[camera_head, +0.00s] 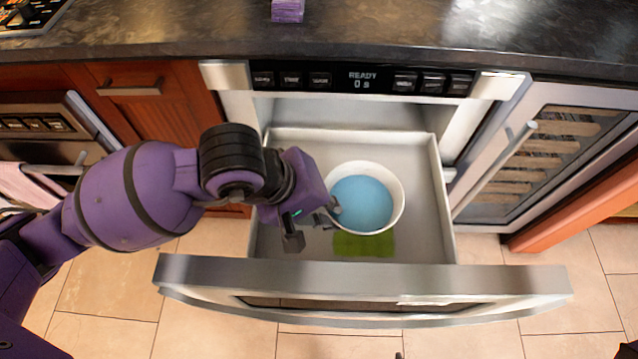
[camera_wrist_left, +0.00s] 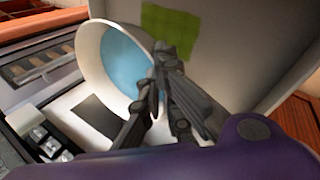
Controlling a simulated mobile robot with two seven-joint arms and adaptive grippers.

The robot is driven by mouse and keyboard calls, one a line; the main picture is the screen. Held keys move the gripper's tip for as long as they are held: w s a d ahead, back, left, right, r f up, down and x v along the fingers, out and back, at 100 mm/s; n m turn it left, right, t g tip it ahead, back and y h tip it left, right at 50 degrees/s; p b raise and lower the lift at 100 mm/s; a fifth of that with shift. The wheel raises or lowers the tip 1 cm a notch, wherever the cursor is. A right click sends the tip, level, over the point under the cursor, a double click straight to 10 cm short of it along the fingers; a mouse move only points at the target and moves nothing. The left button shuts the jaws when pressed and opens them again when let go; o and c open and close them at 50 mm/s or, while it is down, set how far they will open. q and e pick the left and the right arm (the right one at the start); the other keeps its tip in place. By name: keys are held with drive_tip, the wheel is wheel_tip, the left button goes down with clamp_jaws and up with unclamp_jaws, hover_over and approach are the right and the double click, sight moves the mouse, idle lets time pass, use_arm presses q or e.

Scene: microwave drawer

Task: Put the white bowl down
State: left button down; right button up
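The white bowl (camera_head: 399,214) has a blue inside and is over the open drawer (camera_head: 437,190), mouth up in the head view. My left gripper (camera_head: 330,209) is at the bowl's left rim, its fingers closed together on that rim. In the left wrist view the fingertips (camera_wrist_left: 158,78) meet at the edge of the bowl (camera_wrist_left: 90,55). I cannot tell whether the bowl's underside touches the drawer floor. My right gripper is not in view.
A flat green patch (camera_head: 363,245) lies on the drawer floor, partly covered by the bowl. The drawer front (camera_head: 365,285) stands out over the tiles. A control panel (camera_head: 362,80) is behind, below the dark counter (camera_head: 400,30). Bare drawer floor shows to the bowl's right.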

use_arm(q)
drive_tip(key=w+a+f, duration=0.2)
drive_tip(key=w+f, duration=0.1)
drive_tip(key=w+a+f, duration=0.2)
drive_tip(key=w+f, duration=0.1)
drive_tip(key=w+a+f+b, duration=0.1)
drive_tip(key=w+a+f, duration=0.1)
drive_tip(key=w+f, duration=0.1)
drive_tip(key=shift+w+a, duration=0.15)
drive_tip(key=shift+w, duration=0.25)
wheel_tip(320, 180, down, 3)
drive_tip(key=shift+w+f, duration=0.1)
drive_tip(key=shift+w, duration=0.05)
drive_tip(key=shift+b, duration=0.3)
drive_tip(key=c, duration=2.4)
unclamp_jaws()
drive_tip(key=shift+a+f, duration=0.1)
drive_tip(key=shift+f, duration=0.05)
drive_tip(key=o, duration=0.4)
